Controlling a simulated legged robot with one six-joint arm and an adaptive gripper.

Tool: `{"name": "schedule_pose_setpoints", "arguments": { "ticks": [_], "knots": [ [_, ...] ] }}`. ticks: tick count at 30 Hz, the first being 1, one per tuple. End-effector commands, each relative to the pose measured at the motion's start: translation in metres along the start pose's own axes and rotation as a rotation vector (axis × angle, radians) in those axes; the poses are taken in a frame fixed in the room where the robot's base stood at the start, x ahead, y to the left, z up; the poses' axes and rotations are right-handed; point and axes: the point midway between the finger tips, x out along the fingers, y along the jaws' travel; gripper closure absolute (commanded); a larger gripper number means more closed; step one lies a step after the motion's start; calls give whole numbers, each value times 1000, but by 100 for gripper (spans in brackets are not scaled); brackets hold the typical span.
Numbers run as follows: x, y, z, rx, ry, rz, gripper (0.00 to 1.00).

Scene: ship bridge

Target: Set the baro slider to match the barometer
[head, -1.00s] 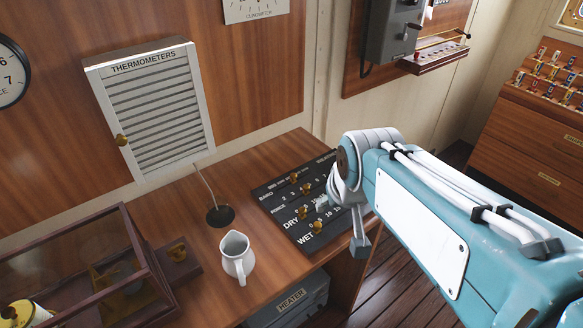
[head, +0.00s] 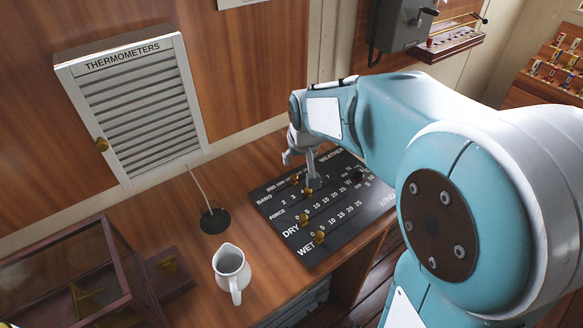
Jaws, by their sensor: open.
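The dark slider board (head: 345,222) lies on the wooden desk, with rows lettered BARO, FORCE, DRY and WET. The baro slider's brass knob (head: 294,180) is at the left part of the top row, close to my gripper. My gripper (head: 301,172) is open above the far part of the board. One finger reaches down near the baro and force knobs; whether it touches either is unclear. My gripper partly covers the top rows and their scale numbers. The barometer is not in view.
A white jug (head: 231,270) stands left of the board, near a thin rod in a dark round base (head: 213,220). A louvred thermometers cabinet (head: 142,112) hangs on the wall. A glass-sided case (head: 75,270) is at lower left. A grey wall device (head: 402,25) is behind my arm.

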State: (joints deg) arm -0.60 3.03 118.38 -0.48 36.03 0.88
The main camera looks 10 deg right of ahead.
Motion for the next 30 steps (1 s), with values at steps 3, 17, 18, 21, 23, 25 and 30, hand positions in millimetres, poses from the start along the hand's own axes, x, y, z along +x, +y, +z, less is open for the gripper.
{"name": "schedule_pose_setpoints", "arguments": {
  "ticks": [3, 17, 18, 21, 23, 25, 30],
  "knots": [
    [15, 1, 1, 1, -5, -1, 37],
    [93, 2, 1, 1, -4, -1, 37],
    [97, 2, 1, 1, -4, -1, 37],
    [103, 1, 1, 1, -2, -1, 37],
    [104, 2, 1, 1, -1, -1, 37],
    [105, 2, 1, 1, -1, -1, 37],
    [105, 2, 0, 1, -1, -1, 41]
  ]
}}
